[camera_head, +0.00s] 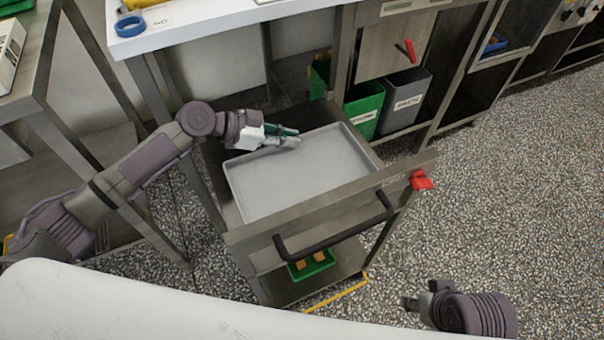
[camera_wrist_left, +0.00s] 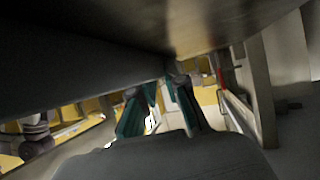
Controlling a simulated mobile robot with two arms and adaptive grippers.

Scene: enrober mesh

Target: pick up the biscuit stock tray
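A green tray (camera_head: 312,265) holding orange-tan pieces sits on the lower shelf of a metal cart. I take it as the biscuit stock tray, but I see no label on it. A large, empty grey tray (camera_head: 300,182) lies on the cart's top. My left gripper (camera_head: 293,136) is over the grey tray's far left part, with no visible hold on it. In the left wrist view its teal-sided fingers (camera_wrist_left: 160,100) stand apart with nothing clear between them. My right gripper (camera_head: 408,303) is at the lower right, away from the cart; its fingers are too small to read.
The cart has a black handle (camera_head: 335,232) in front and a red part (camera_head: 421,181) at its right corner. Green (camera_head: 362,108) and grey (camera_head: 404,103) bins stand behind. A white counter (camera_head: 220,18) is at the back. Speckled floor at right is clear.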

